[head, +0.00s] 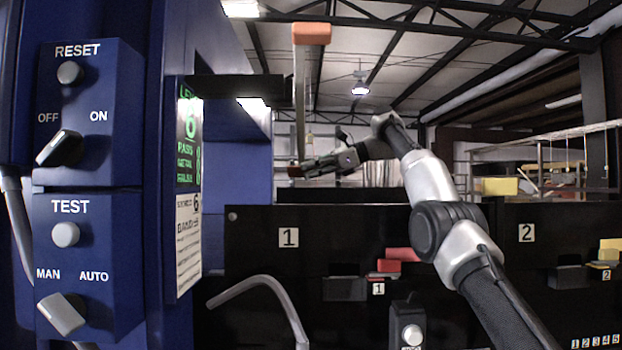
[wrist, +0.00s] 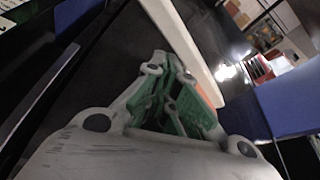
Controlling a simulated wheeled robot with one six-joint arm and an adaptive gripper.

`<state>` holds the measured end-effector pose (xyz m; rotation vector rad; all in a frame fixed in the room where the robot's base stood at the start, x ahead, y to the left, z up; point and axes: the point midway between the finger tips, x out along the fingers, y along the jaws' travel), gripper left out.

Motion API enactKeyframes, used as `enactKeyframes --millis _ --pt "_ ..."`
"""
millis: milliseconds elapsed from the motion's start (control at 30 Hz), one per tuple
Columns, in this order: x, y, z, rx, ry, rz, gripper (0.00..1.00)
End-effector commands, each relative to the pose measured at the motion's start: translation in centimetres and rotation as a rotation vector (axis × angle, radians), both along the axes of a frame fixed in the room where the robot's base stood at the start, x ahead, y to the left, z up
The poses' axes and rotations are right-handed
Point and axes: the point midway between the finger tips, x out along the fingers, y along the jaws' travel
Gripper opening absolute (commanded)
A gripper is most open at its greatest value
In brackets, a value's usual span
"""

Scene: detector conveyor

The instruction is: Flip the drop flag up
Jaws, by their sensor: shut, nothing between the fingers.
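The drop flag appears to be a pale bar with an orange block (head: 312,33) at its upper end, standing nearly upright in the head view. Its lower end comes down by my gripper (head: 300,169). My gripper is shut and empty, reaching in from the right; whether it touches the bar I cannot tell. A small reddish patch shows at the fingertips. In the wrist view the pale bar (wrist: 190,45) slants just beyond and right of the gripper's green-padded fingers (wrist: 170,75), with an orange patch on it. The bar's pivot is not clear.
A blue control cabinet (head: 105,270) with RESET and TEST buttons and two selector knobs fills the left. A dark bracket (head: 235,88) juts from it toward the bar. Black panels marked 1 (head: 255,265) and 2 (head: 560,225) stand below my arm, with red and yellow blocks on ledges.

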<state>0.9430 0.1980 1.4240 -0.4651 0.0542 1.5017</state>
Motion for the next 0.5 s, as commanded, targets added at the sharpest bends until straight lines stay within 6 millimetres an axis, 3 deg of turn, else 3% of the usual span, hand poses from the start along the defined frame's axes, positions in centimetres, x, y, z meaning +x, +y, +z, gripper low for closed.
enactKeyframes --millis 500 --pt "0.12 -0.01 0.45 0.001 -0.039 0.000 0.00"
